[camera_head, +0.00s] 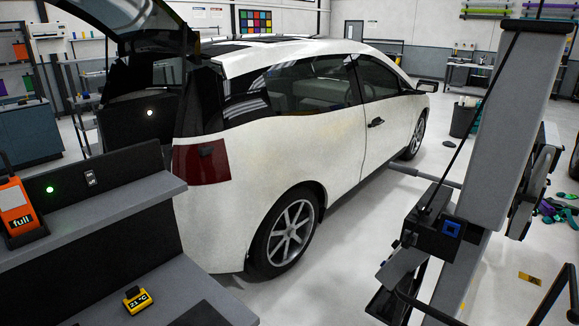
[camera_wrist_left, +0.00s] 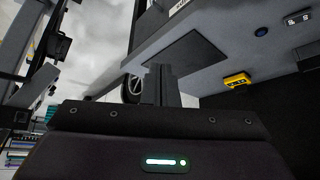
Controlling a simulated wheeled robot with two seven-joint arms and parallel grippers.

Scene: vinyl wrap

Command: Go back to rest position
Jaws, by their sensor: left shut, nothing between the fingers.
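My left gripper (camera_wrist_left: 160,75) shows in the left wrist view, its two dark fingers together with nothing between them. A grey bench surface (camera_wrist_left: 220,50) with a flat dark pad (camera_wrist_left: 182,52) lies behind and above the fingertips in that view. I see no contact between the gripper and the bench. In the head view I cannot make out either gripper. My right gripper is not in view.
A white car (camera_head: 290,150) with raised tailgate stands beyond the grey bench (camera_head: 130,205). The bench holds a yellow 21 °C display (camera_head: 137,299) and an orange device marked "full" (camera_head: 18,208). A grey lift column (camera_head: 515,120) stands at right. Floor between car and column is partly clear.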

